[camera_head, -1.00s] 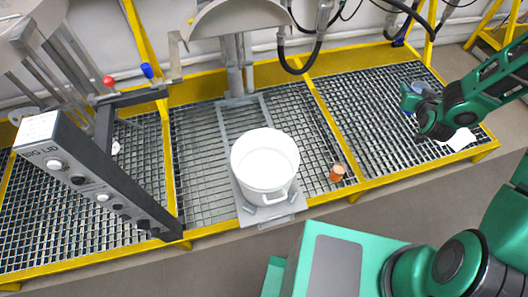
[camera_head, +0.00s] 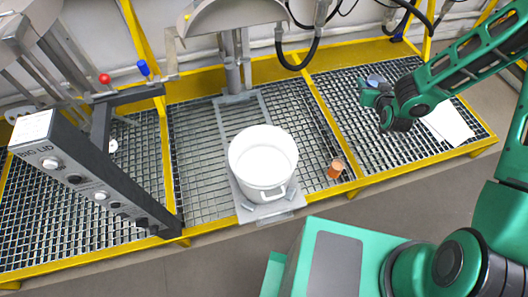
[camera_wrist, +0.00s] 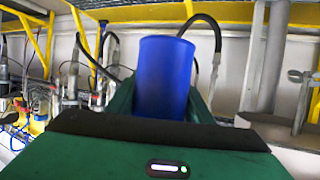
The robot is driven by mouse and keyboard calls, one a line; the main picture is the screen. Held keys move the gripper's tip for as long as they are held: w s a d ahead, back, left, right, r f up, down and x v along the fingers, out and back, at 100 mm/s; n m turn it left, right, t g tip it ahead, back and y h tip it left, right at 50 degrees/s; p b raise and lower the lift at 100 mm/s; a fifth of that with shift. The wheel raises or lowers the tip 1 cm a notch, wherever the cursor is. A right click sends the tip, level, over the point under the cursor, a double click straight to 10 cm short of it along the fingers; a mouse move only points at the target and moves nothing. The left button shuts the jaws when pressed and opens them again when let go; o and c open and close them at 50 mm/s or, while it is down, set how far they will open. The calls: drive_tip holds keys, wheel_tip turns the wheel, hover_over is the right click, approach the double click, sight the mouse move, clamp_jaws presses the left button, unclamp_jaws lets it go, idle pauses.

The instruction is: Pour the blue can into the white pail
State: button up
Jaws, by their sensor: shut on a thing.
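The white pail (camera_head: 262,180) stands upright on a grey plate over the grating, at the middle of the head view. Its open top faces up and its inside looks white and empty. My gripper (camera_head: 370,90) is over the right-hand grating, to the right of the pail and apart from it. In the wrist view the blue can (camera_wrist: 164,78) stands between the fingers, and my gripper (camera_wrist: 160,105) is shut on it. The can looks upright there. In the head view only a small part of the can shows behind my gripper.
An orange-brown cup (camera_head: 336,168) stands on the grating just right of the pail. A white sheet (camera_head: 448,122) lies on the right grating. A dark control panel (camera_head: 95,185) rises at the left. Black hoses (camera_head: 310,55) hang behind the pail.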

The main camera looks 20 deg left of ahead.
drive_tip(key=s+a+f+n+g+y, duration=0.1)
drive_tip(key=s+a+f+n+y, duration=0.3)
drive_tip(key=a, duration=1.1)
drive_tip(key=s+a+f+m+h, duration=0.15)
drive_tip(key=s+a, duration=0.45)
drive_tip(key=a, duration=0.9)
drive_tip(key=s+a+f+m+h, duration=0.1)
drive_tip(key=s+a+f, duration=0.3)
drive_tip(key=s+a, duration=0.3)
drive_tip(key=s+a+f+m+h, duration=0.1)
drive_tip(key=s+a+f, duration=0.4)
drive_tip(key=s, duration=0.6)
drive_tip(key=shift+a+f+t, duration=0.2)
drive_tip(key=shift+a+t, duration=0.2)
drive_tip(key=shift+a, duration=0.7)
drive_tip(key=shift+s, duration=0.1)
drive_tip(key=shift+d+r, duration=0.1)
drive_tip(key=shift+d, duration=0.05)
